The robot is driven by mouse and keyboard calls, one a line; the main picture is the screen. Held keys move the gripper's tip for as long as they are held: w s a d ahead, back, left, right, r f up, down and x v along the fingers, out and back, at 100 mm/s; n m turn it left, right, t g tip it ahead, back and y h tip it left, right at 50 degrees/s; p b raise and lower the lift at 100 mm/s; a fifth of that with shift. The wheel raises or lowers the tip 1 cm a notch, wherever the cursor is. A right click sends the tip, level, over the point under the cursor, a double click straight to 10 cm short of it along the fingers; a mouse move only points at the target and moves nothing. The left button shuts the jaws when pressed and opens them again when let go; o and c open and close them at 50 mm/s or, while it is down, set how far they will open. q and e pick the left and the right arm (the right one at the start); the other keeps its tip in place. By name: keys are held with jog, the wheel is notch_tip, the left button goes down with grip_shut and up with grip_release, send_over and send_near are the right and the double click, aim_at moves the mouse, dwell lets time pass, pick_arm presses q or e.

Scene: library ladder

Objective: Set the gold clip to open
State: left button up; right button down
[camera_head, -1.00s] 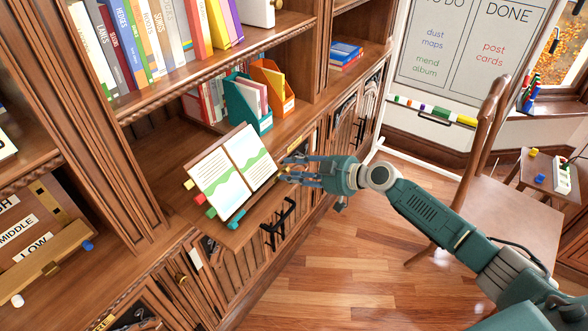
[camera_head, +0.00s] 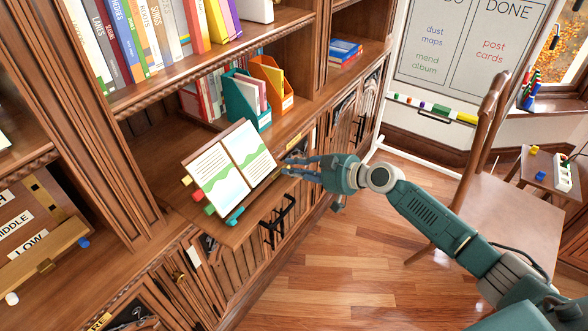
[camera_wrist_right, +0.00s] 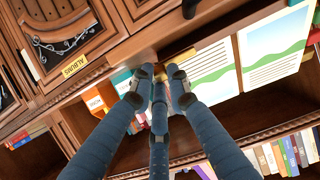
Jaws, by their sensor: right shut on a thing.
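An open book (camera_head: 229,168) with text and green hills rests tilted on a wooden stand on the cabinet's ledge. A teal clip (camera_head: 235,215) sits at its lower edge. My right gripper (camera_head: 287,167) is at the book's right edge, its fingers close together. In the right wrist view, the gripper (camera_wrist_right: 160,88) is shut on the small gold clip (camera_wrist_right: 160,75). The fingers hide most of the clip, so its setting cannot be told. The book pages (camera_wrist_right: 209,70) show just right of the fingers there. My left gripper is not in view.
A teal file holder (camera_head: 246,101) and an orange one (camera_head: 273,83) stand behind the book. Black handles (camera_head: 277,222) stick out from the cabinet front below. A wooden chair (camera_head: 500,210) stands at right, with open floor between.

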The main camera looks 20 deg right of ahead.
jog(key=shift+s+a+f, duration=0.1)
jog(key=shift+s+f, duration=0.05)
jog(key=shift+f, duration=0.05)
jog(key=c, duration=1.7)
grip_release()
jog(key=shift+r, duration=0.15)
